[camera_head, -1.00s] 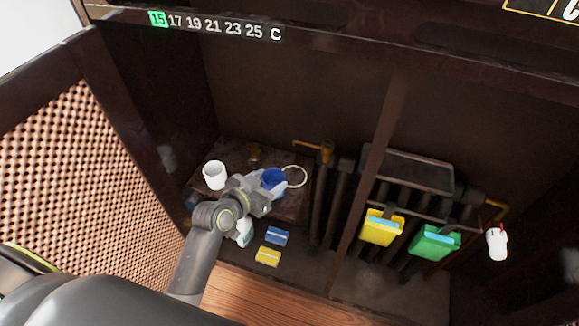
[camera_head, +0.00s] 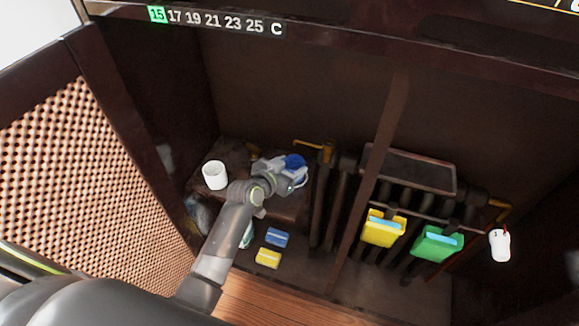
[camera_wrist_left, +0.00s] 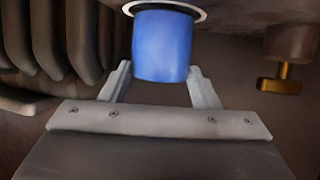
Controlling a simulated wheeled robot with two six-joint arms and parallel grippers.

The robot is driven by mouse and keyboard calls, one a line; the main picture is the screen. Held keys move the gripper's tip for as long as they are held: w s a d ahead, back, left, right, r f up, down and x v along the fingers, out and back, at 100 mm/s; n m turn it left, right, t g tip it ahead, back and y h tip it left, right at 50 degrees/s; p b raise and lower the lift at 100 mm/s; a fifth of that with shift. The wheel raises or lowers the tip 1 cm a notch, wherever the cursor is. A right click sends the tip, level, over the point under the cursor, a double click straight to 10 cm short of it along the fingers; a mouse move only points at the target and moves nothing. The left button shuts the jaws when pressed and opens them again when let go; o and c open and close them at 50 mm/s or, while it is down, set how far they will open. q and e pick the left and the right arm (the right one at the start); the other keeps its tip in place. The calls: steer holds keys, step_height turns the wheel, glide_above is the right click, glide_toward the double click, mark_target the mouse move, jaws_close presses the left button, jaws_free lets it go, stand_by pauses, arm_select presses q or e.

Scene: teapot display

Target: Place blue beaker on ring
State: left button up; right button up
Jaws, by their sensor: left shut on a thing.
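The blue beaker (camera_head: 295,160) is between the fingers of my left gripper (camera_head: 291,172), which is shut on it, above the ledge at the back left. The left wrist view shows the blue beaker (camera_wrist_left: 162,48) between both fingers (camera_wrist_left: 160,75). A pale ring (camera_wrist_left: 203,13) shows around the beaker's far end in that view. I cannot tell whether the beaker rests in the ring or hangs just over it. In the head view the ring is mostly hidden by the gripper and beaker. My right gripper is not in view.
A white cup (camera_head: 214,175) stands on the ledge, left of my gripper. Blue (camera_head: 277,237) and yellow (camera_head: 268,258) sponge-like blocks lie below. A radiator (camera_head: 343,205) is to the right, with yellow (camera_head: 383,232) and green (camera_head: 436,244) containers hanging there. A brass valve (camera_wrist_left: 282,80) is close by.

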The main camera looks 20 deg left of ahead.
arm_select(q)
steer(key=shift+f, duration=0.1)
steer(key=o, duration=1.1)
steer(key=shift+c, duration=0.2)
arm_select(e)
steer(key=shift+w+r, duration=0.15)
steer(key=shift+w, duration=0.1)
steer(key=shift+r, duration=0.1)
arm_select(q)
steer(key=shift+s+r, duration=0.15)
steer(key=shift+r, duration=0.1)
steer(key=p+v, duration=0.1)
steer(key=v, duration=1)
steer(key=shift+s+a+p, duration=0.15)
steer(key=shift+s+p, duration=0.15)
steer(key=shift+s, duration=0.05)
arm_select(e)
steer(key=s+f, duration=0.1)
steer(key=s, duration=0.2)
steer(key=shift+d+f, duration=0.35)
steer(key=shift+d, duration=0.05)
